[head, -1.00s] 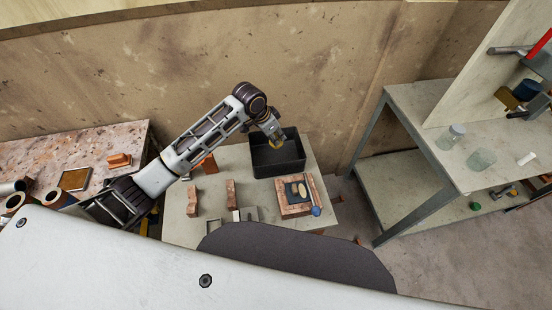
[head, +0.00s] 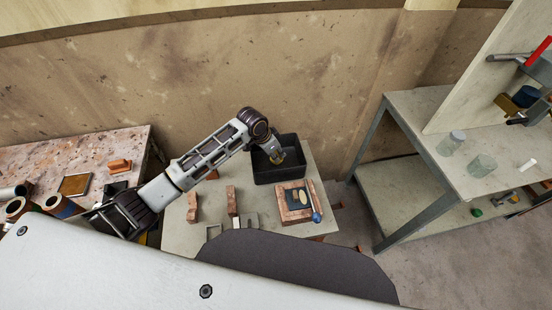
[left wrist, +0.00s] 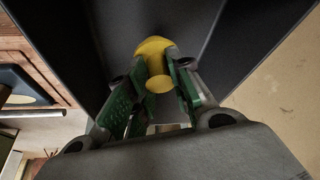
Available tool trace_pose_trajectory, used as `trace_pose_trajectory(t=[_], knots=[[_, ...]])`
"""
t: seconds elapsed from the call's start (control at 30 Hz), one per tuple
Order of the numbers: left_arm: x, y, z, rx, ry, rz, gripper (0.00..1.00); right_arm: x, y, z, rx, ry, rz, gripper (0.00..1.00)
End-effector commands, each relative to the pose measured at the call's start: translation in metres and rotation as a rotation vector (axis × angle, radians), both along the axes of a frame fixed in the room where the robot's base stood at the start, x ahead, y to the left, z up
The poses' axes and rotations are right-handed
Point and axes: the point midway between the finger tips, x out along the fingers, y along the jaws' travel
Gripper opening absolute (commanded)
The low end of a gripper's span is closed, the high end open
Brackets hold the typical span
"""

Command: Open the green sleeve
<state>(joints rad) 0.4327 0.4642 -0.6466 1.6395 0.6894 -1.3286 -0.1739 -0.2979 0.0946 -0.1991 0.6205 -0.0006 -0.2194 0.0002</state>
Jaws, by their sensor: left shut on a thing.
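My left gripper (head: 279,158) is at the black bin (head: 296,173), with its fingertips over or within the opening. In the left wrist view its green-padded fingers (left wrist: 158,85) are shut on a yellow rounded piece (left wrist: 153,46), with dark bin walls around it. The piece's lower part is partly hidden by the fingers. I cannot pick out a green sleeve for certain. A small green object (head: 477,212) lies on the lower shelf at the right, too small to identify. My right gripper is not in view.
The pale table (head: 180,232) holds upright brown blocks (head: 232,200) and a wooden board (head: 289,213) with small pieces on it. Pipe ends (head: 57,205) lie at the left edge. A grey shelf unit (head: 420,215) with jars (head: 481,166) stands at the right.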

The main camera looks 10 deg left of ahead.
Motion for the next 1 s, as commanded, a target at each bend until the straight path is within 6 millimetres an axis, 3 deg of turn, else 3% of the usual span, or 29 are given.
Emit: trace_pose_trajectory(t=[0.23, 0.6, 1.0], knots=[[0.0, 0.0, -0.005, 0.0, 0.001, 0.0, 0.02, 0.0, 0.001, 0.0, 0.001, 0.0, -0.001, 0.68], [0.0, 0.0, -0.036, 0.001, -0.001, 0.0, 0.02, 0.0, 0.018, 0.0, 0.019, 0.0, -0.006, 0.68], [0.0, 0.0, -0.039, 0.001, -0.001, 0.0, 0.02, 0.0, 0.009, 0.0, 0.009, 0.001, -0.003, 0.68]])
